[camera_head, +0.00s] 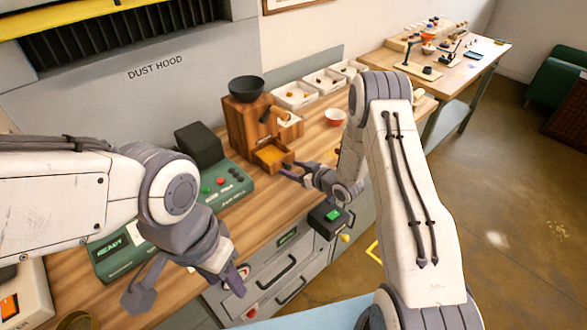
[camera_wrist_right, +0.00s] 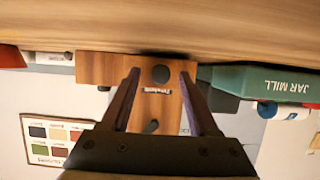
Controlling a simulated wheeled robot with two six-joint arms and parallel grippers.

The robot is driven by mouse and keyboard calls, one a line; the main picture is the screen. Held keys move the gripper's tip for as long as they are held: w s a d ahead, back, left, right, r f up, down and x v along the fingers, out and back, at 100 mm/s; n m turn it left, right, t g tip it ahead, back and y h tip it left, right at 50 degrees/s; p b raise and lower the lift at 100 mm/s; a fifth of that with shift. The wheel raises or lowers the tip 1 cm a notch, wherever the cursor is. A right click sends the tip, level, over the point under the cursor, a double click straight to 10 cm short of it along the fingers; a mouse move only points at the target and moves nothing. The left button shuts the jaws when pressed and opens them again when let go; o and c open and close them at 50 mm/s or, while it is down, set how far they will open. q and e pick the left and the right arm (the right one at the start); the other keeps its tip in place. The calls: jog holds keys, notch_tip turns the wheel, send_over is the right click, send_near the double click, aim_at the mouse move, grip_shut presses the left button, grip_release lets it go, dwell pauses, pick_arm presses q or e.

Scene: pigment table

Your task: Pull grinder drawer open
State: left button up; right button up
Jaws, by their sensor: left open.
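The wooden grinder (camera_head: 240,122) stands on the bench with a black bowl (camera_head: 246,88) on top. Its drawer (camera_head: 272,155) sticks out at the front, with yellow-orange powder inside. My right gripper (camera_head: 292,172) is just in front of the drawer. In the right wrist view, which is upside down, its two fingers (camera_wrist_right: 161,76) are apart, with the drawer's dark round knob (camera_wrist_right: 160,75) seen between them. The fingers do not visibly touch the knob. My left gripper (camera_head: 190,285) is open and empty above the bench's front edge at lower left.
The green jar mill (camera_head: 228,185) stands left of the grinder and also shows in the right wrist view (camera_wrist_right: 255,82). A green-buttoned box (camera_head: 328,217) sits below my right gripper.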

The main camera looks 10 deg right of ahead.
jog(key=shift+s, duration=0.1)
jog(key=b+v, duration=0.2)
jog(key=v, duration=0.7)
jog(key=shift+s+d+r, duration=0.1)
jog(key=shift+d, duration=0.05)
jog(key=shift+s+d+r, duration=0.15)
jog(key=shift+s+r, duration=0.05)
jog(key=shift+s, duration=0.2)
